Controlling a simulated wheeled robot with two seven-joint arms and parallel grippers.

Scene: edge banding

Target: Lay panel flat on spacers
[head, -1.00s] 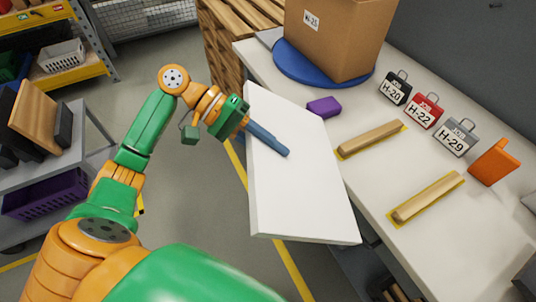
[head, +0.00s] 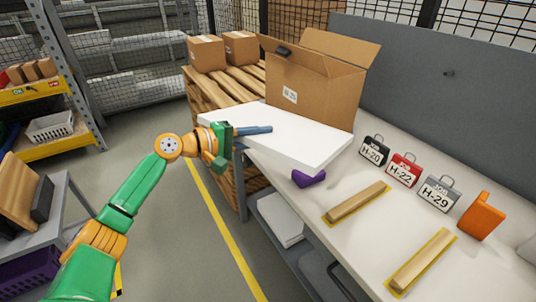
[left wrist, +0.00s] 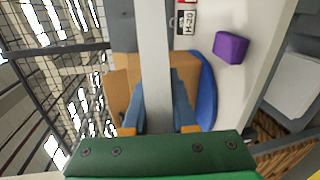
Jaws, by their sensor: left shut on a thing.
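The white panel (head: 295,138) is held in the air near the table's far left end, in front of the open cardboard box. Its broad face is turned up, and its exact tilt is hard to tell. My left gripper (head: 253,130) is shut on the panel's left edge; in the left wrist view the panel (left wrist: 156,65) shows edge-on between the blue fingers (left wrist: 163,105). Two wooden spacers, a farther one (head: 357,203) and a nearer one (head: 422,262), lie bare on yellow-marked patches on the table. My right gripper is not in view.
A purple block (head: 308,178) sits near the table's edge, just below the panel. The cardboard box (head: 325,85) stands behind it; its blue round base (left wrist: 207,90) shows in the left wrist view. Tags H-20 (head: 373,150), H-22 (head: 404,169), H-29 (head: 438,193) and an orange holder (head: 481,215) line the back.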

